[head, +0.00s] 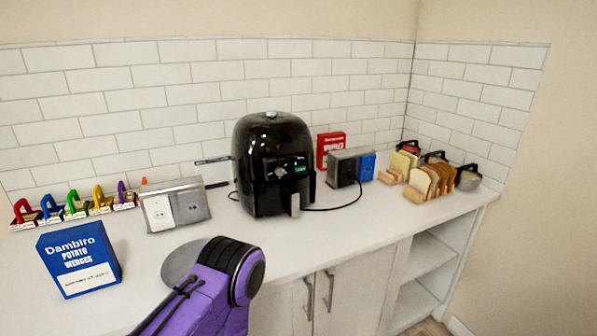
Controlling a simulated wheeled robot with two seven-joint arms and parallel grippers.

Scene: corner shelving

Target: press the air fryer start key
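The black air fryer (262,135) stands on the counter against the tiled wall, its front turned toward the right. Its front panel (288,168) has a small green-lit spot (280,172) and a few pale marks; which one is the start key is too small to tell. A drawer handle (295,204) sticks out below the panel. One purple arm of mine with a black joint rises at the bottom centre, in front of and apart from the fryer. Neither of my grippers shows.
A blue potato wedges box (78,260) and a grey outlet box (176,205) stand left of the fryer. A red box (330,148), another outlet box (343,168) and bread slices (432,180) stand right. A black cord (335,208) lies on the counter (330,238).

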